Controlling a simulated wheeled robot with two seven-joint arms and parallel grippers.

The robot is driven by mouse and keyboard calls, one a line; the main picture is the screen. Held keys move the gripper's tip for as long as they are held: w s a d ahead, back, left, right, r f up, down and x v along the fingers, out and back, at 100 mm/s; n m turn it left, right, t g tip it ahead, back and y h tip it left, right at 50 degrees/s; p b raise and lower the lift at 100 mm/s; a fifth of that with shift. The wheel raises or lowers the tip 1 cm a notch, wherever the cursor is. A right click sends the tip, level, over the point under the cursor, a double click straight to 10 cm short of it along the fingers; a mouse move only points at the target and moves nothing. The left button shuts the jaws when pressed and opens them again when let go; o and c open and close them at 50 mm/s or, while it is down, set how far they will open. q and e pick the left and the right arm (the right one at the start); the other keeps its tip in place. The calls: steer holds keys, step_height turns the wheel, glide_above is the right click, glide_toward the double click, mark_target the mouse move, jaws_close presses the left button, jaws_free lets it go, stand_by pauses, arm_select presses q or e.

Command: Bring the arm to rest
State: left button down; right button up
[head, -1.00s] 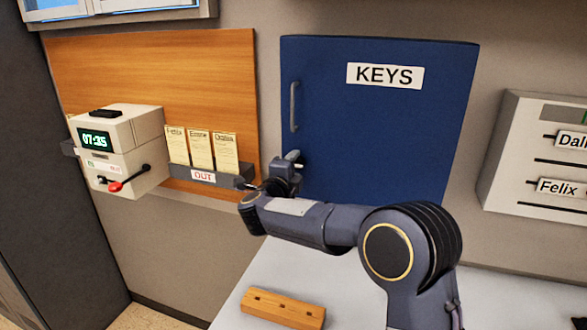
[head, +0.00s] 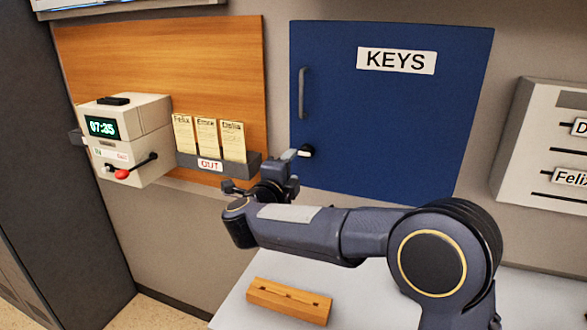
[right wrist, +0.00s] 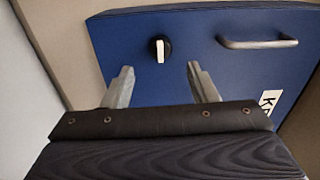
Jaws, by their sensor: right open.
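My right gripper (head: 258,172) is in front of the wall, just left of and below the dark knob (head: 306,151) of the blue key cabinet (head: 385,120). In the right wrist view, my right gripper's two fingers (right wrist: 160,75) are spread apart with nothing between them. The knob (right wrist: 160,48), black with a white bar, shows beyond the fingertips, apart from them. The cabinet door (right wrist: 210,85) looks shut. My right arm reaches in from the lower right of the head view. My left gripper is out of view.
A beige time clock (head: 125,135) with a red-tipped lever and an OUT rack (head: 250,168) with three cards are at left. Below my arm, a wooden block (head: 289,301) with slots lies on a pale tabletop (head: 237,312). A white board (head: 540,145) hangs at right.

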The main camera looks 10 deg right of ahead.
steer(key=s+d+r+n+t+y, duration=0.2)
steer(key=s+d+r+n+y, duration=0.15)
steer(key=s+n+y, duration=0.65)
steer(key=s+d+f+n+g+y, duration=0.1)
steer(key=s+f+n+g, duration=0.4)
steer(key=s+f, duration=0.5)
steer(key=s+d+f+n+g+y, duration=0.1)
steer(key=s+f+n+g+y, duration=0.1)
steer(key=s+f+n+g, duration=0.4)
steer(key=s+f+n, duration=0.1)
steer(key=s+f, duration=0.4)
steer(key=s, duration=0.8)
steer(key=shift+n+y, duration=0.4)
